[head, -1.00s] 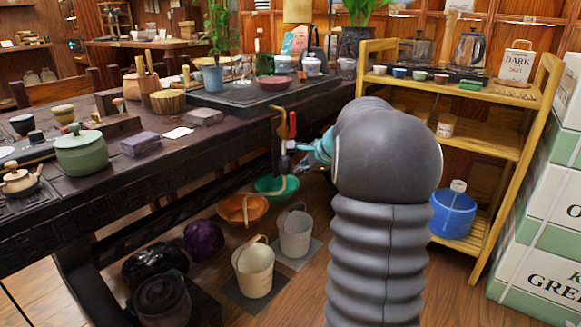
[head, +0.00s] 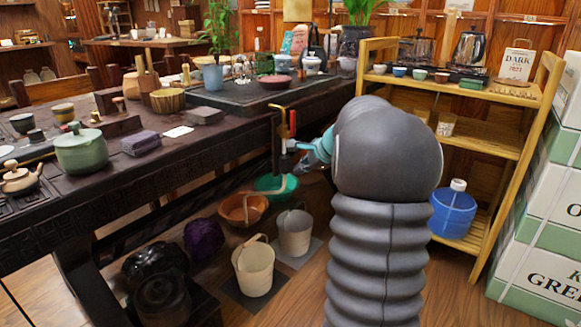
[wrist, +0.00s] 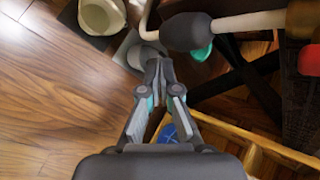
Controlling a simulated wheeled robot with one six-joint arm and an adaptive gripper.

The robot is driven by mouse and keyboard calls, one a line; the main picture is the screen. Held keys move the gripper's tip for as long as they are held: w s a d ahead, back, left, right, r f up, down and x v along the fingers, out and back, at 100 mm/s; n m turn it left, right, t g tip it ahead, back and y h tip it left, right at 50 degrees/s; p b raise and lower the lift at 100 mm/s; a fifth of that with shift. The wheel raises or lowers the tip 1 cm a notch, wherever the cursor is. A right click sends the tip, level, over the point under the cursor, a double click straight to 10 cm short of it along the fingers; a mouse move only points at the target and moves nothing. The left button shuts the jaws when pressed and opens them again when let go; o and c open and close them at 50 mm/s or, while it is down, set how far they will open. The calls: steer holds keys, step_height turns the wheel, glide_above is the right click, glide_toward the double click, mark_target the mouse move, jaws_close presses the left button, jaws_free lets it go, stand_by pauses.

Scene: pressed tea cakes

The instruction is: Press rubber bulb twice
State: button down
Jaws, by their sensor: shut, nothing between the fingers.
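The rubber bulb (wrist: 187,31) is dark grey and rounded in the wrist view, just above and to the right of my fingertips. A pale tube joins its left end, and a pale stem runs right from it. My gripper (wrist: 160,66) is shut and empty, its tips close to the bulb with no clear contact. In the head view my gripper (head: 293,146) is at the table's right end, beside a hanging brass and red fitting (head: 284,122). I cannot make out the bulb clearly there.
A dark carved table (head: 110,205) fills the left. Under its end are a cream bucket (head: 253,271), a grey bucket (head: 295,232), an orange basket (head: 242,210) and a green basin (head: 268,186). A wooden shelf (head: 485,142) with a blue jug (head: 452,212) stands to the right.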

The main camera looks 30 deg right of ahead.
steer(key=shift+w, duration=0.1)
steer(key=shift+w+a, duration=0.15)
steer(key=shift+w, duration=0.15)
steer(key=shift+w+a+p, duration=0.3)
steer(key=shift+w+p, duration=0.25)
steer(key=shift+w, duration=0.1)
stand_by(1.4)
steer(key=shift+s, duration=0.1)
steer(key=shift+s+d+b, duration=0.2)
steer(key=shift+s, duration=0.3)
steer(key=shift+s+d+b, duration=0.15)
steer(key=shift+s+d, duration=0.05)
steer(key=shift+s, duration=0.25)
steer(key=s, duration=0.1)
steer(key=s+d+b, duration=0.1)
steer(key=s, duration=0.1)
steer(key=s+d, duration=0.1)
steer(key=shift+s, duration=0.3)
steer(key=shift+a, duration=0.15)
stand_by(1.8)
